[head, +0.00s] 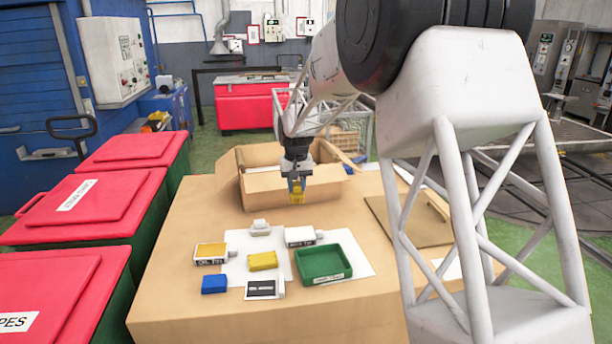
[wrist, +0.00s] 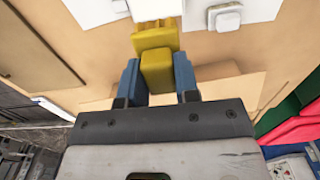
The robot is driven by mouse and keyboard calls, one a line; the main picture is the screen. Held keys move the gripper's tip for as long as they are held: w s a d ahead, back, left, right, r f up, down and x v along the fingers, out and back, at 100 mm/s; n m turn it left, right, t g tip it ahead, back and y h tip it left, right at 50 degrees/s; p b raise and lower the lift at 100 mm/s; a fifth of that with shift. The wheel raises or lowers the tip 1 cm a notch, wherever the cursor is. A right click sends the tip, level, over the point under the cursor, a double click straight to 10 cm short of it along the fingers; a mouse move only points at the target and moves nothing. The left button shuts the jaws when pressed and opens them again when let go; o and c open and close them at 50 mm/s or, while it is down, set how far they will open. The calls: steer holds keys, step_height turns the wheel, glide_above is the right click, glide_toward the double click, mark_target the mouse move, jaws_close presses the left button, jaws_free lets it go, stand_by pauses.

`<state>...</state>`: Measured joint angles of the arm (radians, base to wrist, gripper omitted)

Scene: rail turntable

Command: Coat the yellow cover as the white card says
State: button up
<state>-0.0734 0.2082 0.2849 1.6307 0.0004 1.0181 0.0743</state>
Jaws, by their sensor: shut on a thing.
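My gripper (head: 297,184) is shut on the yellow cover (wrist: 157,68), held above the table near the front of the cardboard box. In the wrist view the cover has a narrow block between the blue fingers and a wider part beyond them. A yellow-labelled tin (head: 211,253), a white tin (head: 302,236), a yellow block (head: 262,261) and a blue block (head: 214,284) are on the table. A small white card with a black panel (head: 265,289) lies at the front; its writing is too small to read. A green tray (head: 324,265) sits to its right.
The open cardboard box (head: 265,181) stands behind my gripper. A small white object (head: 260,228) sits on white sheets (head: 351,252). A brown board (head: 405,222) lies at the right. Red-lidded bins (head: 90,205) line the left side. The table's left part is clear.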

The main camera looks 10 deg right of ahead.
steer(key=s+a+f, duration=0.3)
steer(key=s+a, duration=0.2)
steer(key=a, duration=0.3)
steer(key=s+a+f, duration=0.3)
steer(key=s+a, duration=0.2)
steer(key=a, duration=0.3)
steer(key=shift+s, duration=0.4)
steer(key=shift+f, duration=0.1)
